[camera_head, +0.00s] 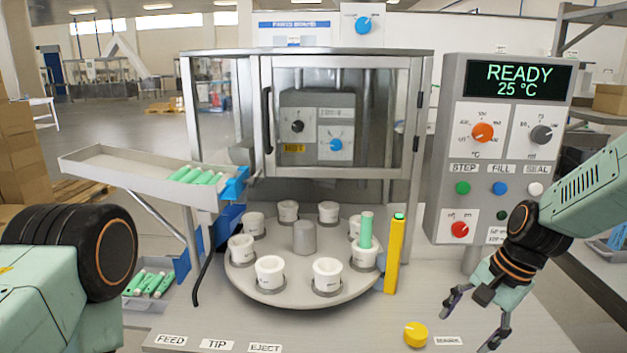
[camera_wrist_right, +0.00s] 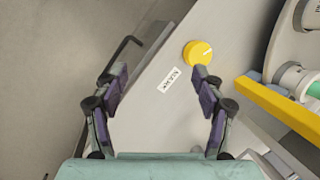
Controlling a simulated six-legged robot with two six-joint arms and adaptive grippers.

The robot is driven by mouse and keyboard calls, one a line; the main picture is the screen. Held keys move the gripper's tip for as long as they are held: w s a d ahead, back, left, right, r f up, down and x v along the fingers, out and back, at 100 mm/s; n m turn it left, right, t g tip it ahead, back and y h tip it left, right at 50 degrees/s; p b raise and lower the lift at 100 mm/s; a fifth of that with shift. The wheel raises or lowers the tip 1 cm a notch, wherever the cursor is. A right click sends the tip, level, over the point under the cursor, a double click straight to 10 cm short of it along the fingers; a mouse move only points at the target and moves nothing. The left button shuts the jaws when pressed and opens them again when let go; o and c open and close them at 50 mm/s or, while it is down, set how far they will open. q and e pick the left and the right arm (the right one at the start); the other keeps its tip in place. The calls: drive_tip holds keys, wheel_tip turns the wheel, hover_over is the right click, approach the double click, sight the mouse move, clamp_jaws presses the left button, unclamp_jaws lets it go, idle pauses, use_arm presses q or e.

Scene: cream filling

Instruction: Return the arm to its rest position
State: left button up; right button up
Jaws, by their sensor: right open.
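My right gripper (camera_head: 474,320) is open and empty above the right front of the machine's table (camera_head: 560,335). Its two spread fingers also show in the right wrist view (camera_wrist_right: 160,92), with nothing between them. The yellow knob (camera_head: 415,334) lies to the left of the gripper in the head view.
A round turntable (camera_head: 290,296) carries several white cups; one holds a green tube (camera_head: 366,230). A yellow post (camera_head: 395,255) stands beside it. The control panel (camera_head: 450,110) reads READY, 25 °C. A tray (camera_head: 110,160) of green tubes is at left, with a bin (camera_head: 140,303) of tubes below.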

drive_tip(key=s+a+f+n+t+h+b, duration=0.15)
drive_tip(key=s+f+n, duration=0.3)
drive_tip(key=f, duration=0.45)
drive_tip(key=s+a+f+n+t+h+b, duration=0.1)
drive_tip(key=s+f+n+b, duration=0.15)
drive_tip(key=s+f, duration=0.5)
drive_tip(key=s+a+f+n+g+b, duration=0.1)
drive_tip(key=s+f+g+b, duration=0.1)
drive_tip(key=s+f, duration=0.4)
drive_tip(key=s+a+f+n+g+b, duration=0.1)
drive_tip(key=s+f, duration=0.6)
drive_tip(key=s, duration=0.8)
drive_tip(key=shift+a+f+n+g+h+b, duration=0.2)
drive_tip(key=shift+n+g+h+b, duration=0.15)
drive_tip(key=shift+n+b, duration=0.3)
drive_tip(key=shift+s+d, duration=0.1)
